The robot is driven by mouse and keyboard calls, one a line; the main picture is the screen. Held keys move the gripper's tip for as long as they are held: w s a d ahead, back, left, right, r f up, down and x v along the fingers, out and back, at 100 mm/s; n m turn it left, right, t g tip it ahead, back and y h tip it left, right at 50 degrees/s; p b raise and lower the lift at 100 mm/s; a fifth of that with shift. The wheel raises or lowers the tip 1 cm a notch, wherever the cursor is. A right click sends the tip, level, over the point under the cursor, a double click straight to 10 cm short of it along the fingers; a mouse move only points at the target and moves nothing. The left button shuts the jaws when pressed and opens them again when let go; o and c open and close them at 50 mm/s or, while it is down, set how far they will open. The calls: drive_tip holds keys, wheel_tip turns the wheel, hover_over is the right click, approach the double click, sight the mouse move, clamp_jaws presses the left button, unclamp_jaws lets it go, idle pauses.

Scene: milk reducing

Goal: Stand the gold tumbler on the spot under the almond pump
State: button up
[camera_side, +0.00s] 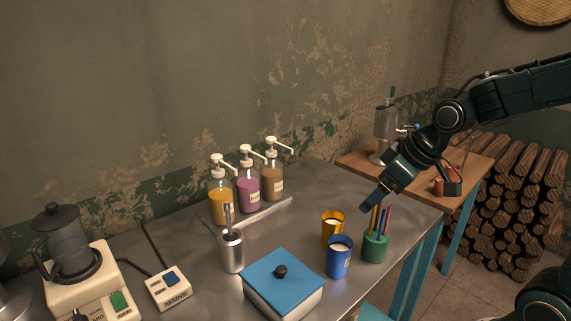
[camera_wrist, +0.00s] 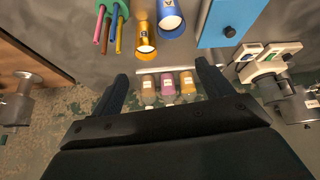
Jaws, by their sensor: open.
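The gold tumbler (camera_side: 332,231) stands upright on the metal table with white contents; it also shows in the wrist view (camera_wrist: 145,36). My gripper (camera_side: 369,202) is in the air, above and to the right of the gold tumbler in the side view. In the wrist view its jaws (camera_wrist: 162,72) are apart with nothing held between them. Three pump bottles stand in a row at the wall: yellow (camera_side: 221,206), pink (camera_side: 248,195) and brown (camera_side: 272,184). I cannot read which is almond. A pale strip (camera_side: 262,214) lies in front of them.
A blue tumbler (camera_side: 339,262) stands close beside the gold one, and a green pen cup (camera_side: 375,249) is to the right. A blue-lidded box (camera_side: 284,290) and a metal utensil holder (camera_side: 232,254) stand nearer. Bare table lies between the tumblers and pumps.

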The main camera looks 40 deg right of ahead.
approach(329, 224)
drive_tip(key=d, duration=0.4)
drive_tip(key=shift+s+a+r+y, duration=0.2)
drive_tip(key=shift+s+y, duration=0.05)
drive_tip(key=shift+y, duration=0.05)
drive_tip(key=shift+w+f, duration=0.1)
drive_tip(key=shift+f, duration=0.05)
drive_tip(key=shift+x, duration=4.15)
drive_tip(key=shift+w+a, duration=0.1)
drive_tip(key=shift+w, duration=0.05)
drive_tip(key=shift+x, duration=2.5)
drive_tip(key=shift+w, duration=0.1)
drive_tip(key=shift+c, duration=0.5)
drive_tip(key=c, duration=1.2)
